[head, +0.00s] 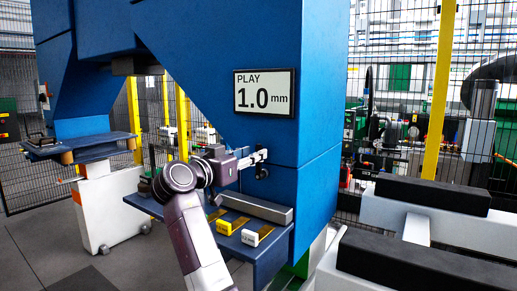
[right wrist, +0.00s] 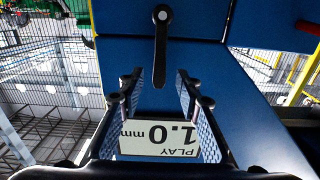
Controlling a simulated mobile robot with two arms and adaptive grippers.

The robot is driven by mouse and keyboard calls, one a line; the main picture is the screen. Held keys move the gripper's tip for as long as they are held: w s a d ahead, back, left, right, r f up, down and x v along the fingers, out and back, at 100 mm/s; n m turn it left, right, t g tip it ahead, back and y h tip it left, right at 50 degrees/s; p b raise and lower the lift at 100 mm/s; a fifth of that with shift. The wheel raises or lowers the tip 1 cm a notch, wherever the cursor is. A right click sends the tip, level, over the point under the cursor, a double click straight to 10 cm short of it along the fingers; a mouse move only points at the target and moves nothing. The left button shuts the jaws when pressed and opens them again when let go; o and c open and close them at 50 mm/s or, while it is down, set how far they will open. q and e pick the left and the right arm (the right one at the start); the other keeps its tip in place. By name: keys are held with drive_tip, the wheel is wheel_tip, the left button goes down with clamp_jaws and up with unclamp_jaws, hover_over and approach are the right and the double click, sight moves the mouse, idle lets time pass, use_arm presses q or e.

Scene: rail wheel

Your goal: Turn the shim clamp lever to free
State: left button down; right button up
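The shim clamp lever is a black lever (right wrist: 160,48) on the blue machine face in the right wrist view. Its pivot has a pale centre, and its rounded free end reaches down in that picture towards the gap between my fingers. In the head view only a dark part of the lever (head: 262,173) shows below my gripper. My right gripper (head: 262,156) is at the blue face, just below the play display. Its fingers (right wrist: 160,88) are apart in the right wrist view, with nothing clasped between them. I cannot tell whether they touch the lever. My left gripper is not in view.
A display (head: 265,92) reads "PLAY 1.0 mm". Below the lever a blue shelf (head: 272,262) carries a grey bar (head: 255,208), a yellow block (head: 224,228) and a white block (head: 250,238). Black-topped white beams (head: 432,195) stand at right. Floor is clear at lower left.

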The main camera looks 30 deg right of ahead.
sight(259, 172)
drive_tip(key=x, duration=0.4)
drive_tip(key=shift+s+f+p, duration=0.1)
drive_tip(key=shift+f+p, duration=0.1)
drive_tip(key=shift+p, duration=0.1)
drive_tip(key=shift+a+r, duration=0.1)
drive_tip(key=shift+a, duration=0.1)
drive_tip(key=shift+d, duration=0.1)
clamp_jaws()
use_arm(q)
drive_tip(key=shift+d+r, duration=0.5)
